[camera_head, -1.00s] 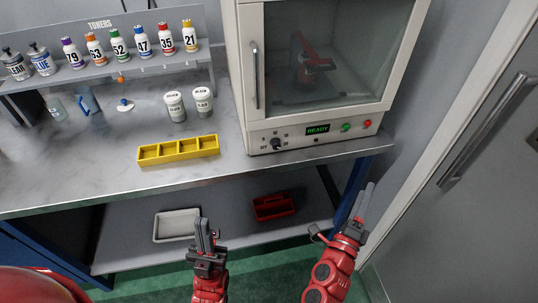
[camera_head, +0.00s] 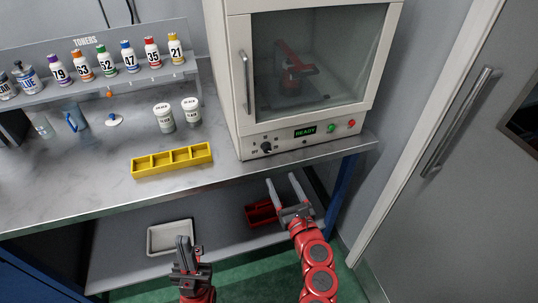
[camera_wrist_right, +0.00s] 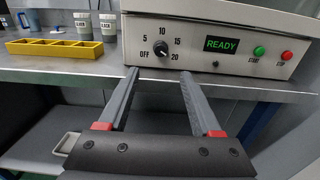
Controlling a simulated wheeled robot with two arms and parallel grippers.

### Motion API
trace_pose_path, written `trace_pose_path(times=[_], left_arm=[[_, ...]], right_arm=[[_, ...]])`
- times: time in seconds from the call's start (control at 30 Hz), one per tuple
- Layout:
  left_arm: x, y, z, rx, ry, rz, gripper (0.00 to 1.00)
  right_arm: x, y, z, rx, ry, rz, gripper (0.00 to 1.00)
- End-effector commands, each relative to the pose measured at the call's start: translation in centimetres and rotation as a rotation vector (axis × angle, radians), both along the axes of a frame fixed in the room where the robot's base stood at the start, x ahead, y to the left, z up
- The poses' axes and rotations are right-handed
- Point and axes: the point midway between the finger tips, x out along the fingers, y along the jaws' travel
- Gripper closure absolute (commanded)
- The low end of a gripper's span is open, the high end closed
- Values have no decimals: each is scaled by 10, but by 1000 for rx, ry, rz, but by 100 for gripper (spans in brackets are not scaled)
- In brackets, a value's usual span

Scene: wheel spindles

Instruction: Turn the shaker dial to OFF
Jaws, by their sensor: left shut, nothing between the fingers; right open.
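The shaker (camera_head: 312,60) is a pale cabinet with a glass door at the back of the bench. Its black dial (camera_head: 266,147) is at the lower left of its front panel. In the right wrist view the dial (camera_wrist_right: 162,48) has marks OFF, 5, 10, 15 and 20 around it; I cannot tell clearly which mark it points at. My right gripper (camera_head: 281,178) is open and empty, in front of and below the panel. In the right wrist view its fingers (camera_wrist_right: 158,72) point at the dial, apart from it. My left gripper (camera_head: 184,246) is shut and empty, low before the bench.
A green READY display (camera_head: 305,132), a green button (camera_head: 332,128) and a red button (camera_head: 351,124) are right of the dial. A yellow divided tray (camera_head: 172,172) and two white-lidded cups (camera_head: 164,117) stand left. The bench edge lies below the panel.

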Motion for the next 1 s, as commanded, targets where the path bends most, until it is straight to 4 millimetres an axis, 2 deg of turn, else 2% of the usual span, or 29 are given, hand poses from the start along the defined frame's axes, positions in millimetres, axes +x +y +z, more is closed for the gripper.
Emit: trace_pose_path(times=[0.2,0.5,0.7,1.0], left_arm=[[0,0,5,0,0,0,100],[0,0,10,0,0,0,100],[0,0,12,0,0,0,100],[0,0,12,0,0,0,100]], right_arm=[[42,13,3,-3,-4,-1,34],[90,30,1,-5,-2,2,34],[106,35,0,-2,0,1,34],[110,35,-1,-3,1,-2,34]])
